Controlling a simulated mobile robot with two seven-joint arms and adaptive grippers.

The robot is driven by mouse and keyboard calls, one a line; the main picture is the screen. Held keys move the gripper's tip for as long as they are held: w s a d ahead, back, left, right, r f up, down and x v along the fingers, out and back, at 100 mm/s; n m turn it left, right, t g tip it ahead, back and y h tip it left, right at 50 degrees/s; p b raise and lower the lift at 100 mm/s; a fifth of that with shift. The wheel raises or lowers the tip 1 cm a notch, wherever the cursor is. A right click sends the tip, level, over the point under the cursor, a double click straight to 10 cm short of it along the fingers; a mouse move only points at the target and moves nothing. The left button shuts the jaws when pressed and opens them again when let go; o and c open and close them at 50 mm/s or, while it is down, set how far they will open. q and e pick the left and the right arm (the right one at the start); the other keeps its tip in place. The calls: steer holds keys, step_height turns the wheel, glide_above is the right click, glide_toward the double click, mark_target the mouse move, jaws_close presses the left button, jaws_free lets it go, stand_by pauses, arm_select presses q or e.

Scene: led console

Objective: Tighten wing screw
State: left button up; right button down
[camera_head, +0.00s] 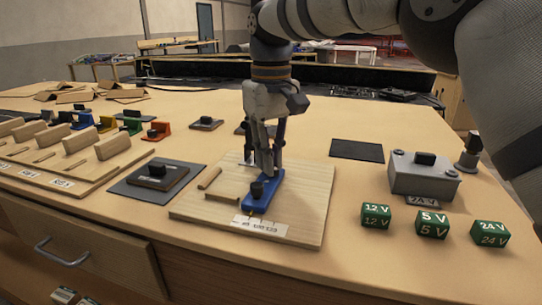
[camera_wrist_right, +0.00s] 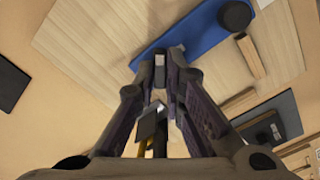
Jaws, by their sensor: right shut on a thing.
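A blue fixture (camera_head: 263,190) with a round black knob (camera_head: 257,189) lies on a light wooden board. In the right wrist view the blue bar (camera_wrist_right: 195,38) and black knob (camera_wrist_right: 235,15) are just beyond the fingers. My right gripper (camera_head: 265,170) points down at the far end of the blue fixture, behind the knob. In the wrist view its fingers (camera_wrist_right: 160,75) are close together around a small grey piece (camera_wrist_right: 158,98), which appears to be the wing screw. The fingers hide most of it. My left gripper is in neither view.
The wooden board (camera_head: 315,205) also carries wooden strips (camera_head: 222,195) and a paper label (camera_head: 260,227). A grey box (camera_head: 424,178) and green voltage blocks (camera_head: 432,224) stand to the right. A dark mat (camera_head: 125,188) with a black part lies to the left.

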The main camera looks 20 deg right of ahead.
steer(key=m, duration=0.5)
steer(key=shift+p, duration=0.3)
steer(key=shift+m, duration=2.4)
steer(key=c, duration=1.7)
jaws_free()
steer(key=shift+o, duration=0.2)
step_height(320, 180, up, 8)
steer(key=shift+f, duration=0.2)
steer(key=shift+s+f, duration=0.1)
